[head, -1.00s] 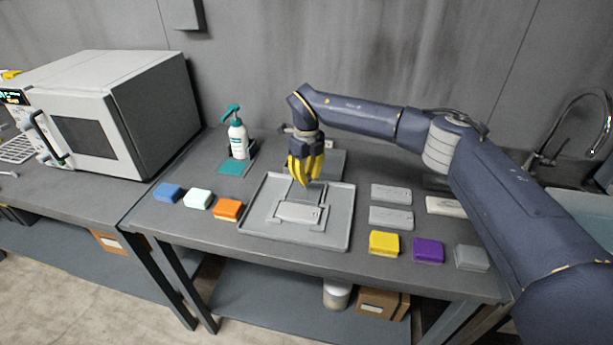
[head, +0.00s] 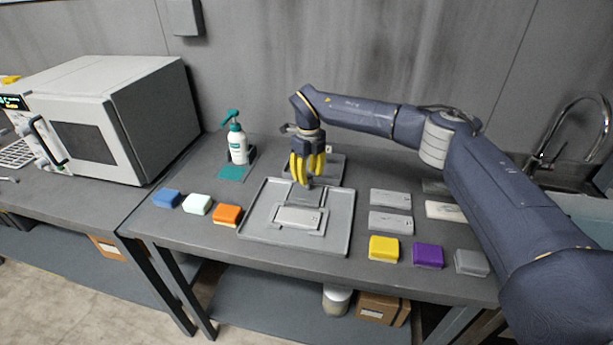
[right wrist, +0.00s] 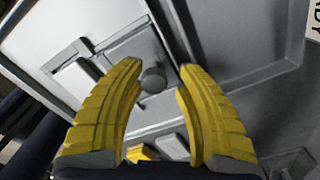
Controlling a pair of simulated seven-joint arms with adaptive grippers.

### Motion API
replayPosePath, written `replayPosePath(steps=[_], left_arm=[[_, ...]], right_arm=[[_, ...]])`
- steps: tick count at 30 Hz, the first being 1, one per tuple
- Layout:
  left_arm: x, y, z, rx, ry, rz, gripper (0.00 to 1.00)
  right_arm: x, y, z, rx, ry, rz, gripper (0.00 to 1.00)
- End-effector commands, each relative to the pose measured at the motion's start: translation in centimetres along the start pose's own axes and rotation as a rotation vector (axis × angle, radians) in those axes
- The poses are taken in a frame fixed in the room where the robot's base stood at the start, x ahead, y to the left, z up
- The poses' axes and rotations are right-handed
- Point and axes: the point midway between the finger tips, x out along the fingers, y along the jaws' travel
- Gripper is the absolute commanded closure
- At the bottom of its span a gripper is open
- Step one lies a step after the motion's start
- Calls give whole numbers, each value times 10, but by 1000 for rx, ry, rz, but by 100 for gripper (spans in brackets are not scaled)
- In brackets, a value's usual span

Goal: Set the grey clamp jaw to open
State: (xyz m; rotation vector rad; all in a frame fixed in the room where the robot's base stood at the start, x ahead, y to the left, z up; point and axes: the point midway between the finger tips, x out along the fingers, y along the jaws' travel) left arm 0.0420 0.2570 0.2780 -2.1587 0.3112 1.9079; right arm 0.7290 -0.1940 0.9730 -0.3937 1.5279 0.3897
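A grey clamp fixture (head: 318,231) with a pale grey block (head: 297,217) on it sits in the grey tray (head: 346,236). A small round grey knob (right wrist: 152,80), apparently on the clamp jaw, shows in the right wrist view. My right gripper (head: 305,184) is above the rear of the fixture, its yellow fingers pointing down. In the wrist view my right gripper (right wrist: 160,66) is open, with the knob between or just beyond its fingertips. I cannot tell whether they touch it. The fingers partly hide the jaw in the head view. My left gripper is not in view.
Yellow (head: 384,249), purple (head: 428,256) and grey (head: 471,262) blocks lie right, near grey slabs (head: 390,222). A pump bottle (head: 238,146) stands behind left.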

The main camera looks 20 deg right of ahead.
Motion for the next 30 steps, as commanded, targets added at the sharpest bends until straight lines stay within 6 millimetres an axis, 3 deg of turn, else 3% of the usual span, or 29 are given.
replayPosePath(steps=[4, 14, 30], left_arm=[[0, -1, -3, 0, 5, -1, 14], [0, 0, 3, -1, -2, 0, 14], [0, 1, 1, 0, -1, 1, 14]], right_arm=[[0, 1, 0, 0, 3, 2, 50], [-4, 2, -1, 0, 4, 3, 50], [-88, 1, 0, -1, 2, 2, 50]])
